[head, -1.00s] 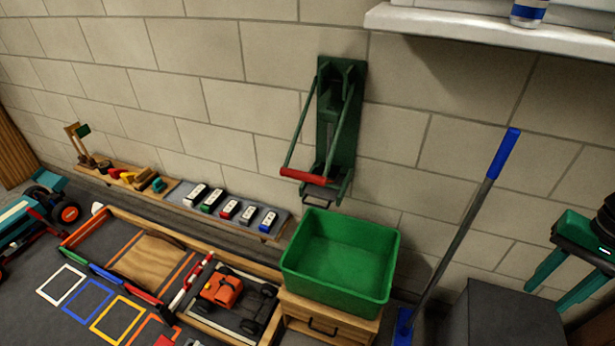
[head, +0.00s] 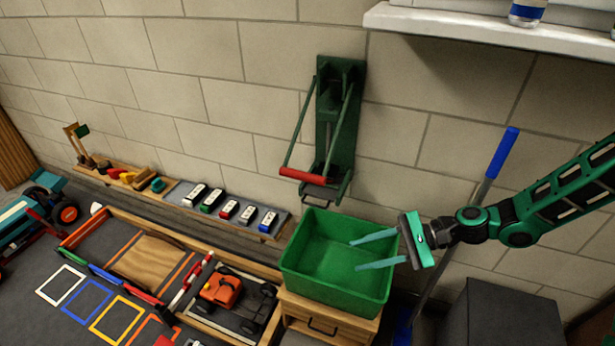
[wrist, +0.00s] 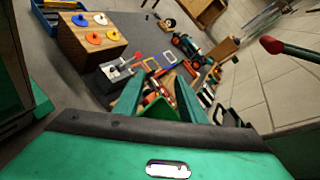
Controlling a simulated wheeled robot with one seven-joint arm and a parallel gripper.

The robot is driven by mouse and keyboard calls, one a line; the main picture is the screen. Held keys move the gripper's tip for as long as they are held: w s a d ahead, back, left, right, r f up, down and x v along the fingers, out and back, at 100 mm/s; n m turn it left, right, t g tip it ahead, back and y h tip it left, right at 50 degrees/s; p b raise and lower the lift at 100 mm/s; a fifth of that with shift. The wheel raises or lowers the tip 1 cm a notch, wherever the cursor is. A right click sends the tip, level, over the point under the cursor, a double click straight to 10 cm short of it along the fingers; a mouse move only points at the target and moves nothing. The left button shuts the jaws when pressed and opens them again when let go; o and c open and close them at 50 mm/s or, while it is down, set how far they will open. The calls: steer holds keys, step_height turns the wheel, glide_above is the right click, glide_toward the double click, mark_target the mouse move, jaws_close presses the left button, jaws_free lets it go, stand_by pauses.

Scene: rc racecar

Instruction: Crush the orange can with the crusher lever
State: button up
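The crusher is a dark green plate (head: 322,145) on the block wall, with two green lever arms and a red handle bar (head: 303,175). The lever hangs low, its handle tilted and just above the green bin (head: 385,245). The red handle (wrist: 272,45) also shows at the right in the wrist view. I cannot make out an orange can in either view. My gripper (head: 356,253) is open with nothing between its fingers. It points left, in front of the bin's opening in the head view, below and right of the red handle, and apart from it.
A wall shelf (head: 480,28) at the upper right bears a blue-and-white can (head: 527,12). A blue-handled pole (head: 503,153) leans behind my arm. A dark box (head: 510,315) stands at lower right. An orange toy car (head: 220,290) sits left of the bin.

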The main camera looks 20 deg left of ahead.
steer(key=w+a+r+m+y, duration=0.2)
steer(key=a+r+m+y, duration=0.25)
steer(key=a, duration=0.25)
steer(key=m+t+y, duration=0.5)
steer(key=m+t, duration=0.1)
glide_toward(302, 176)
steer(key=x, duration=0.6)
steer(key=w+f+x, duration=0.1)
steer(key=x, duration=0.3)
steer(key=shift+a, duration=0.15)
